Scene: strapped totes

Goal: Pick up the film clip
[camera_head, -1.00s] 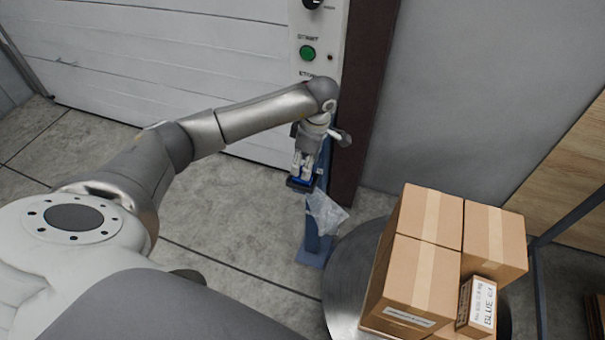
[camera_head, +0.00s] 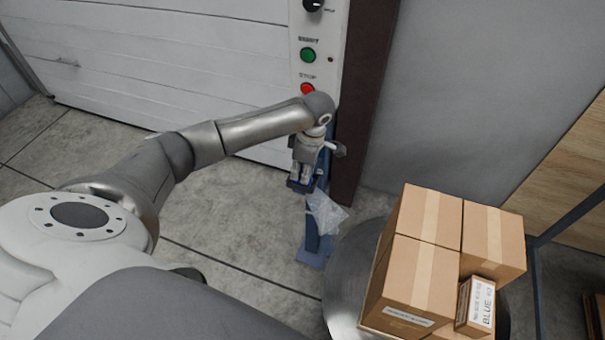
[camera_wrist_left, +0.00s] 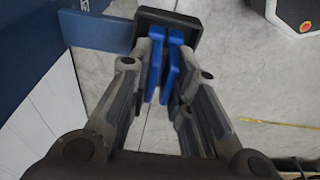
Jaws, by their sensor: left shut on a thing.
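The film clip, dark with two blue grips (camera_wrist_left: 174,65), sits between the fingers of my left gripper in the left wrist view. Its dark body (camera_wrist_left: 186,22) shows just beyond the fingertips, beside a blue bracket (camera_wrist_left: 95,30). In the head view my left gripper (camera_head: 301,181) points down at the blue stand, shut on the clip, whose blue grips are mostly hidden by the fingers. A crumpled clear film (camera_head: 325,213) hangs just below, against the stand. I cannot tell whether the clip still touches the bracket. My right gripper is not in view.
The blue stand (camera_head: 312,240) rises beside the dark door post. A control panel with a green button (camera_head: 308,55) and a red button (camera_head: 307,89) is above the gripper. Stacked cartons (camera_head: 412,280) stand on a round grey surface (camera_head: 345,275) at right. Floor to the left is clear.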

